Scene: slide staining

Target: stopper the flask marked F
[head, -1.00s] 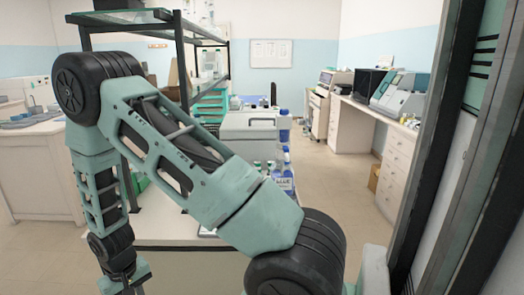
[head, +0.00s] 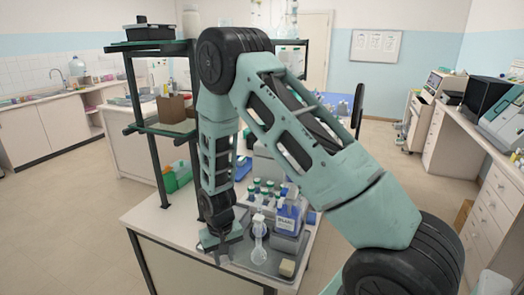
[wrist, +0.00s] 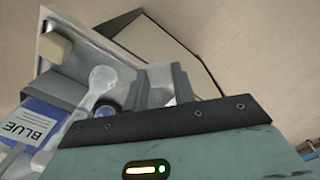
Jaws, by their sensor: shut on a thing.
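A clear flask (head: 260,250) with a slim neck and a pale top stands on the metal tray (head: 245,268). It also shows in the wrist view (wrist: 103,78). No letter F can be read on it. My gripper (head: 222,256) is low over the tray's left part, just left of the flask and apart from it. In the wrist view my gripper (wrist: 161,86) is shut on a small pale thing between its fingers. The fingers hide most of that thing, and I cannot tell whether it is a stopper.
A bottle labelled BLUE (head: 288,215) stands behind and right of the flask; it also shows in the wrist view (wrist: 30,125). Several small dark-capped bottles (head: 262,190) stand behind. A cream block (head: 287,268) lies at the tray's front right. A shelf post (head: 145,130) rises left of my arm.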

